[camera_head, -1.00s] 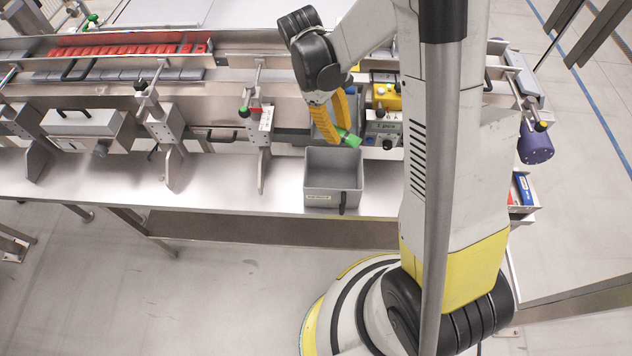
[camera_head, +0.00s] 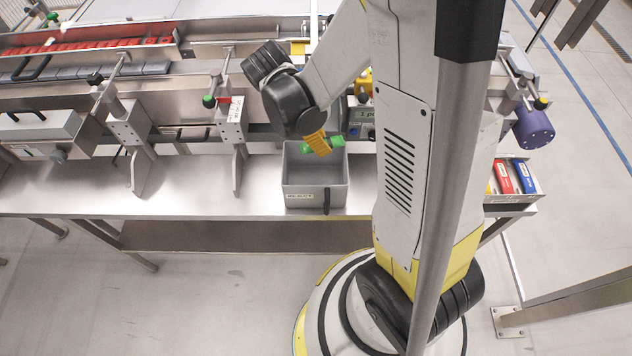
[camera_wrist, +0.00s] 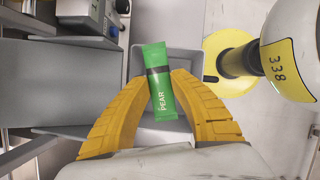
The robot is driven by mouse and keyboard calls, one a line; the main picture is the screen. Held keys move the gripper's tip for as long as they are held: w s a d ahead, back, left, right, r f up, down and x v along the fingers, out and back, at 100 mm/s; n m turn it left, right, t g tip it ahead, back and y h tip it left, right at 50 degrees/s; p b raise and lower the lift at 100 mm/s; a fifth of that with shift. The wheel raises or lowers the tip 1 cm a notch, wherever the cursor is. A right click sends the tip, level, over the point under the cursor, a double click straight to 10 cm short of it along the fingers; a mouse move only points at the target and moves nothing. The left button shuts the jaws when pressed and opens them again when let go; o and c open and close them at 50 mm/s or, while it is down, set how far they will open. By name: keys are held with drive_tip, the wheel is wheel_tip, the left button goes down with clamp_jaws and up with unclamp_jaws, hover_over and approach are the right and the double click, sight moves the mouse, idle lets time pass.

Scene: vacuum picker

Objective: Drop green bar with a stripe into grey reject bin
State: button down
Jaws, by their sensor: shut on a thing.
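The green bar (camera_wrist: 160,88) has a dark stripe across it and the word PEAR in the wrist view. My gripper (camera_wrist: 157,92) has its two yellow fingers closed on the bar's sides. In the head view the bar's green ends (camera_head: 337,141) show on either side of my gripper (camera_head: 320,144). The grey reject bin (camera_head: 316,198) stands on the metal bench with its label facing front. The bar appears over the bin opening, toward its back right. In the wrist view the bin (camera_wrist: 134,68) lies behind the bar. The exact height above the bin is unclear.
The conveyor with red bars (camera_head: 85,44) and grey bars (camera_head: 95,70) runs behind the bench. Metal brackets (camera_head: 235,140) stand left of the bin. A tray (camera_head: 512,198) with red and blue items is at the right. The bench front left of the bin is clear.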

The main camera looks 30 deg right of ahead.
drive_tip(key=shift+f, duration=0.35)
drive_tip(key=c, duration=1.1)
unclamp_jaws()
drive_tip(key=shift+c, duration=0.2)
drive_tip(key=v, duration=1.2)
drive_tip(key=shift+d+r, duration=0.1)
drive_tip(key=s+a+r+m+t+y, duration=0.4)
drive_tip(key=m+t, duration=0.4)
drive_tip(key=m, duration=0.6)
drive_tip(key=s+a, duration=0.1)
drive_tip(key=a, duration=0.1)
drive_tip(key=shift+s+a+r+t, duration=0.15)
drive_tip(key=shift+a+r+t, duration=0.15)
drive_tip(key=shift+a, duration=0.1)
